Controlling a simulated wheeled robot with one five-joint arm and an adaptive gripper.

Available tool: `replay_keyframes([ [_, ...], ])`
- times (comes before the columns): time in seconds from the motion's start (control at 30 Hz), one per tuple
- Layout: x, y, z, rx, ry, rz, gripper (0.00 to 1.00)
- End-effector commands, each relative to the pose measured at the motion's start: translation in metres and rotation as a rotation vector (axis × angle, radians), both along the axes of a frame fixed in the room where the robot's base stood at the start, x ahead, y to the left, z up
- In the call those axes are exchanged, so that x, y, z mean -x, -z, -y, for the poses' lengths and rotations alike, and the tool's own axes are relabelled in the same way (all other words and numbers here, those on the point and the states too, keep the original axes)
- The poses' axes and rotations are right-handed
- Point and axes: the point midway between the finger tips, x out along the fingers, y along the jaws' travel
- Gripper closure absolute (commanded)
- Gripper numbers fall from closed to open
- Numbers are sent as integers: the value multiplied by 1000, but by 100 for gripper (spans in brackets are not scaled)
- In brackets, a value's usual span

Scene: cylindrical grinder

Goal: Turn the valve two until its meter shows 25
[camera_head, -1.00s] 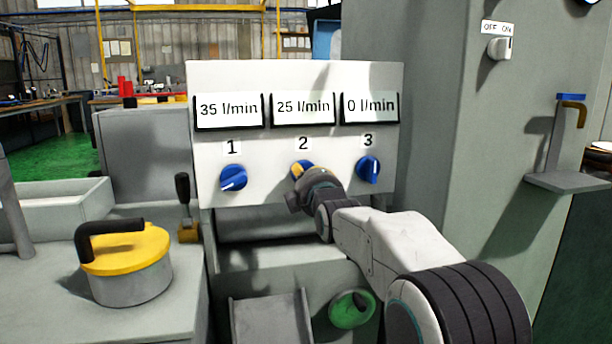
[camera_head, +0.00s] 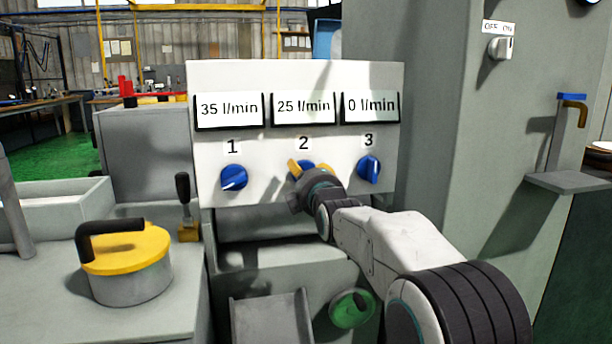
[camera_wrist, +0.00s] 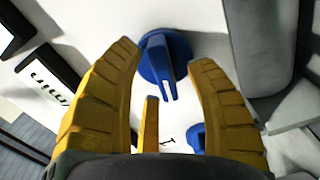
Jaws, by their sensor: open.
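Valve two is the blue knob (camera_head: 306,163) under the number 2 on the white panel (camera_head: 265,78), mostly covered by my gripper. Its meter (camera_head: 303,107) reads 25 l/min. My gripper (camera_head: 308,167) is at this knob, with a yellow finger showing at its left. In the wrist view my gripper (camera_wrist: 163,54) is open, its yellow fingers spread on both sides of a blue knob (camera_wrist: 164,57). White gaps show between fingers and knob. How deep the fingertips reach around it I cannot tell.
Valve one (camera_head: 233,178), with its meter (camera_head: 229,108) at 35 l/min, is to the left. Valve three (camera_head: 369,169), with its meter (camera_head: 370,106) at 0 l/min, is close on the right. A yellow-lidded pot (camera_head: 126,263) and black lever (camera_head: 183,187) stand left.

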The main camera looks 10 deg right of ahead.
Motion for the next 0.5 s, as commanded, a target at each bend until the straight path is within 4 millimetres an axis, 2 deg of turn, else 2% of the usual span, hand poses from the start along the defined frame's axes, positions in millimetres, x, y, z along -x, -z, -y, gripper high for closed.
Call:
replay_keyframes([
  [0.27, 2, 0, 0, 0, 0, 0, 50],
  [0.5, 24, -1, 0, 0, 0, 1, 50],
])
